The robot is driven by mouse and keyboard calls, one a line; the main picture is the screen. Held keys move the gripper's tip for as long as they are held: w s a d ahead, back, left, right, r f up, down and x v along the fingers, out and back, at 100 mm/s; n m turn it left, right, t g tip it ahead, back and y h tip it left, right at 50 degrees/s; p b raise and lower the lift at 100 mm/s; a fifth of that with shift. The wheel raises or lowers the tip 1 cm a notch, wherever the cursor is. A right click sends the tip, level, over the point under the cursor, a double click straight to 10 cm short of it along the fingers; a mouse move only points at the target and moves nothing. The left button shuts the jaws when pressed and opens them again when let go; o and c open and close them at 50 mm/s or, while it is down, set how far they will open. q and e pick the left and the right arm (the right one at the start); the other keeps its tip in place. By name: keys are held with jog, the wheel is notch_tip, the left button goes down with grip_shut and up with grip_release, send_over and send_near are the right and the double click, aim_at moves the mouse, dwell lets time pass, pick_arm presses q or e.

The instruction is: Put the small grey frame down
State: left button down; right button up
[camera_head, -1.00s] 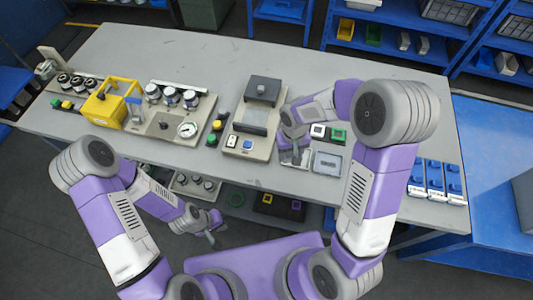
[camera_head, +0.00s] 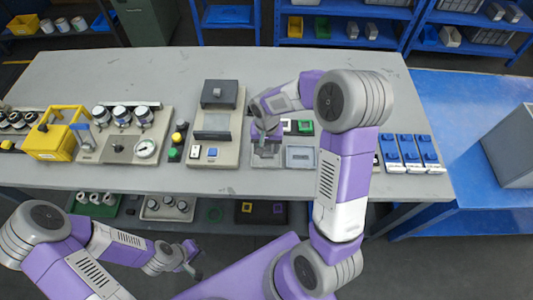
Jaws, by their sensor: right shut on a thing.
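My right gripper (camera_head: 266,143) points down over the left part of a grey tray (camera_head: 284,166) near the table's front edge. It is shut on a small grey thing, apparently the small grey frame, which is mostly hidden by the fingers. I cannot tell whether the frame touches the tray. In the right part of the tray is a light grey rectangular piece (camera_head: 300,157). My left gripper (camera_head: 191,257) is low in front of the table, apart from everything, and looks open and empty.
A green block (camera_head: 305,127) and a white-and-black block (camera_head: 287,126) lie just behind the tray. A beige press-like station (camera_head: 216,124) stands to the left. Several blue-and-white devices (camera_head: 409,152) stand at the right. The table's back right is clear.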

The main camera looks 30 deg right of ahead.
aim_at(267, 150)
jog(key=shift+f+b, duration=0.35)
jog(key=shift+f, duration=1.45)
jog(key=shift+f, duration=0.1)
jog(key=o, duration=0.7)
jog(key=shift+o, duration=0.2)
notch_tip(267, 150, up, 12)
jog(key=p, duration=0.2)
jog(key=shift+p, duration=0.35)
